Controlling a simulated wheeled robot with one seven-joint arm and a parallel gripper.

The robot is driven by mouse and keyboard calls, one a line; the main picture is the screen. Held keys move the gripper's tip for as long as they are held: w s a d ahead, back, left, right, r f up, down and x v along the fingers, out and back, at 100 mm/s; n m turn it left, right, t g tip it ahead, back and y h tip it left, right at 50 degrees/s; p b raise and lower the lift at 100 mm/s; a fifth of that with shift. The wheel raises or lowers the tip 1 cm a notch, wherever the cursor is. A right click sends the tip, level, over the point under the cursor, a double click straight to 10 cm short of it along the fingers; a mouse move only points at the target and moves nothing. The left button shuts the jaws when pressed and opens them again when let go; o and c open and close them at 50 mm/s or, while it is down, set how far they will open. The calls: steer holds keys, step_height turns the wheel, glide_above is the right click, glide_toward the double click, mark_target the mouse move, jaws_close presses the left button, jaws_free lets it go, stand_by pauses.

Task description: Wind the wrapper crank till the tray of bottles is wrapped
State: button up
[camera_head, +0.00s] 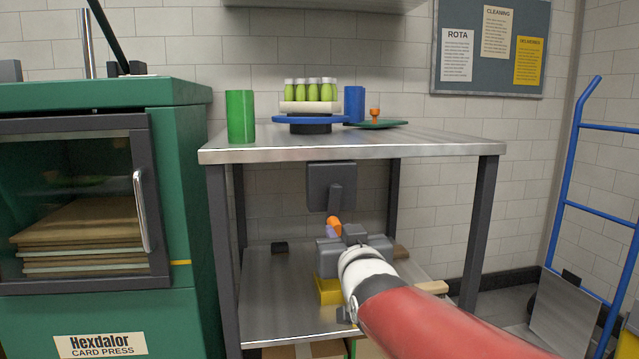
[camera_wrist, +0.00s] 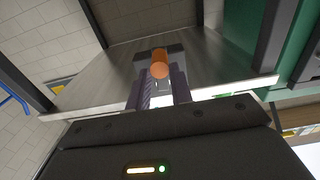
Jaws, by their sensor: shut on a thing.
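The tray of bottles (camera_head: 310,107) is pale and holds several green bottles (camera_head: 312,90) with white caps. It sits on a blue turntable (camera_head: 283,120) on the steel table. No film is clear around the bottles at this size. The wrapper crank (camera_head: 331,187) is a dark grey box and arm at the table's front edge. Its orange handle (camera_head: 334,222) hangs low, below the box. My gripper (camera_head: 332,234) is shut on this handle from below. In the wrist view the orange handle (camera_wrist: 159,68) shows between the two fingers (camera_wrist: 160,88).
A green cylinder (camera_head: 240,116) stands left of the turntable. A blue block (camera_head: 354,104) and a green board with an orange knob (camera_head: 376,119) are at its right. The steel table top (camera_head: 440,143) is clear at right. A green card press (camera_head: 180,200) stands close at left.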

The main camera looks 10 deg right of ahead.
steer(key=shift+d+f, duration=0.25)
steer(key=shift+d, duration=0.9)
steer(key=shift+r, duration=0.1)
steer(key=shift+d+r, duration=0.25)
steer(key=shift+d, duration=0.1)
steer(key=shift+w+d+r+p, duration=0.1)
steer(key=shift+d+r+p, duration=0.25)
steer(key=shift+d, duration=0.4)
steer(key=shift+r, duration=0.1)
steer(key=shift+d+r+p, duration=0.4)
steer(key=shift+r+p, duration=0.35)
steer(key=shift+d+r, duration=0.2)
steer(key=shift+d, duration=0.15)
